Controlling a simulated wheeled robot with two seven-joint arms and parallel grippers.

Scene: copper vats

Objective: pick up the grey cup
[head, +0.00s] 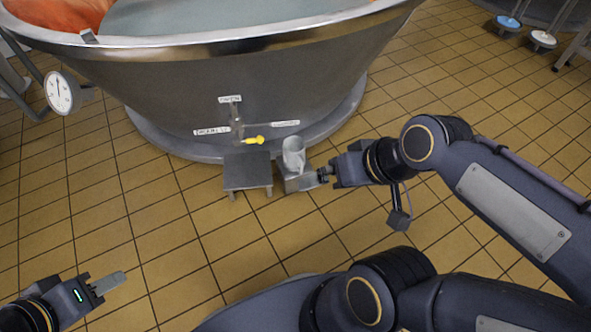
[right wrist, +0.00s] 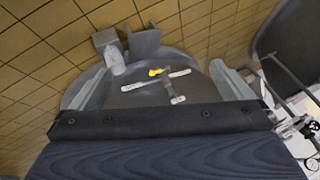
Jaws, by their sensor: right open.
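The grey cup (head: 293,153) stands upright beside a low dark grey stool (head: 248,172), at the foot of the big copper vat. In the right wrist view the cup (right wrist: 115,60) is up and left, just beyond the tip of the left-hand finger and not between the fingers. My right gripper (head: 304,181) is close to the cup, on its near right side. The right wrist view shows its fingers (right wrist: 163,82) wide apart with nothing between them. My left gripper (head: 108,283) is low at the left, far from the cup; its finger gap is not clear.
The vat (head: 200,85) has a grey base ring, a yellow-handled tap (head: 252,140) and white labels. A dial gauge (head: 60,91) sticks out at its left. The tiled floor (head: 450,120) is mostly clear.

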